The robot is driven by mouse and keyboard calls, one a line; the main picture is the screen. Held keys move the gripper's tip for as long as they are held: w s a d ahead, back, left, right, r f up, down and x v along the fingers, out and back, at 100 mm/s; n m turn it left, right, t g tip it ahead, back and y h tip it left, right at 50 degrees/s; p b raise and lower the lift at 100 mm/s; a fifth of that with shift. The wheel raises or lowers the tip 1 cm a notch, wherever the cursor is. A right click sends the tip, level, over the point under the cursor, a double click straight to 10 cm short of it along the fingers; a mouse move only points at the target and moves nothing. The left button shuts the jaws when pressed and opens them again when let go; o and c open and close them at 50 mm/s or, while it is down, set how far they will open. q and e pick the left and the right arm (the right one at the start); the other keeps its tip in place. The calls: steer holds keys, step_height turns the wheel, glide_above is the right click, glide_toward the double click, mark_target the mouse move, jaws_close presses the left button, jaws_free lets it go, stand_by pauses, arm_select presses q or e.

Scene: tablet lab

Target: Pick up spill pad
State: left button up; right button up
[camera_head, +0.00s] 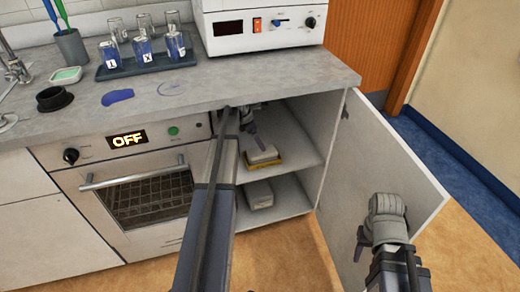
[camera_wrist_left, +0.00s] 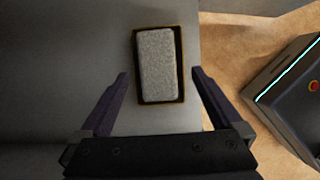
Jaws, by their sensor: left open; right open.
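A pale grey rectangular pad, likely the spill pad (camera_head: 262,154), lies in a shallow yellow-edged tray (camera_head: 265,165) on the upper shelf of the open cabinet. In the left wrist view the pad (camera_wrist_left: 157,65) shows speckled grey inside its dark, yellow-rimmed tray (camera_wrist_left: 159,102). My left gripper (camera_head: 256,140) reaches into the cabinet, above the pad. It is open, and its fingers (camera_wrist_left: 160,75) show on either side of the pad, with nothing between them gripped. My right gripper (camera_head: 362,243) is open and empty, in front of the cabinet door.
Another pale block (camera_head: 259,195) lies on the lower shelf (camera_head: 288,205). The cabinet door (camera_head: 375,165) stands open at right. The countertop (camera_head: 240,85) overhangs the shelf and carries a rack of glasses (camera_head: 150,62) and a white device (camera_head: 262,30). An oven (camera_head: 145,190) stands left.

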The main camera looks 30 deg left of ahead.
mark_target(262, 153)
arm_select(q)
steer(key=shift+w+a, duration=0.15)
steer(key=shift+a, duration=0.1)
steer(key=b+x, duration=0.7)
steer(key=shift+w+d+f, duration=0.1)
steer(key=shift+f, duration=0.2)
steer(key=shift+r, duration=0.1)
steer(key=shift+f, duration=0.25)
stand_by(0.4)
steer(key=c, duration=1.1)
steer(key=shift+c, duration=0.2)
steer(key=shift+r, duration=0.25)
